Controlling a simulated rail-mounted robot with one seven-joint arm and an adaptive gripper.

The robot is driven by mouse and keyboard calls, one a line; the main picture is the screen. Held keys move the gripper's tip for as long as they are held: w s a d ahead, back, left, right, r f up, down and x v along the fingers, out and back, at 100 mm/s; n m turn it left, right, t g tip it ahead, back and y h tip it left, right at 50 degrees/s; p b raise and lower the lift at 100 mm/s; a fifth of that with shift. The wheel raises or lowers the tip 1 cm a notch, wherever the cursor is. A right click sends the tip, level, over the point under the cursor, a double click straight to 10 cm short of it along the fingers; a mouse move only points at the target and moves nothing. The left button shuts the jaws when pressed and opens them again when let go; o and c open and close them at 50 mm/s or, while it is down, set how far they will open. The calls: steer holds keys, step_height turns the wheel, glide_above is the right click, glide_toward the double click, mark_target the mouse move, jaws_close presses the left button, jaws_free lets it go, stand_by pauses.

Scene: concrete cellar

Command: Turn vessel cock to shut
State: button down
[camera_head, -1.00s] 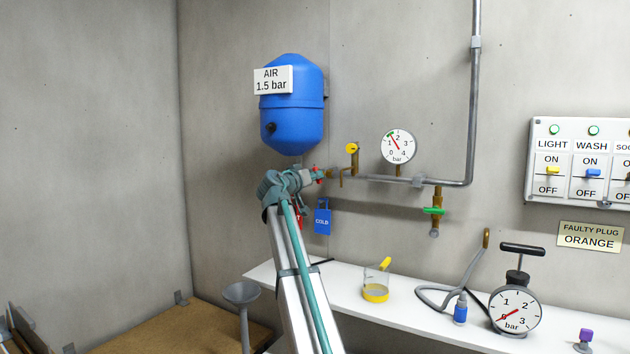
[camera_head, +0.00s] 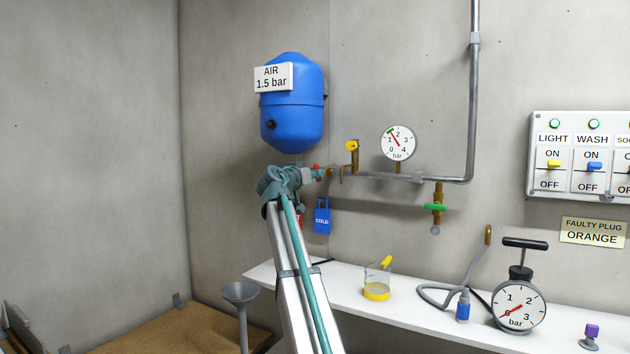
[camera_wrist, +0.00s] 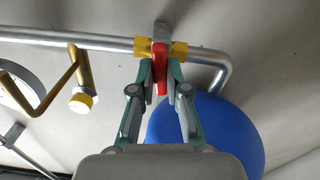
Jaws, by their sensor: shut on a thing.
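The blue vessel (camera_head: 292,110) hangs on the wall with an "AIR 1.5 bar" label. The vessel cock is on the pipe beneath it. Its red handle (camera_wrist: 159,76) stands between my fingertips in the wrist view and lies across the pipe there. A bit of the red handle (camera_head: 316,166) shows in the head view, mostly hidden by my wrist. My gripper (camera_wrist: 160,68) is shut on this handle. Yellow fittings (camera_wrist: 178,49) flank the cock on the grey pipe (camera_wrist: 105,42).
A pressure gauge (camera_head: 398,143), a yellow-capped brass fitting (camera_head: 352,150) and a green-handled cock (camera_head: 436,208) are right of my gripper. A blue COLD tag (camera_head: 322,217) hangs below. The white shelf (camera_head: 345,310) holds a yellow-based beaker (camera_head: 377,281) and a pump (camera_head: 518,303).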

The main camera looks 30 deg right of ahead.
steer(key=shift+f+m+b, duration=0.15)
steer(key=shift+m+b, duration=0.85)
steer(key=shift+b, duration=0.55)
steer(key=c, duration=1)
jaws_free()
steer(key=shift+c, duration=0.2)
steer(key=shift+a, duration=0.15)
steer(key=v, duration=0.6)
steer(key=shift+s+a, duration=0.3)
steer(key=shift+r, duration=0.2)
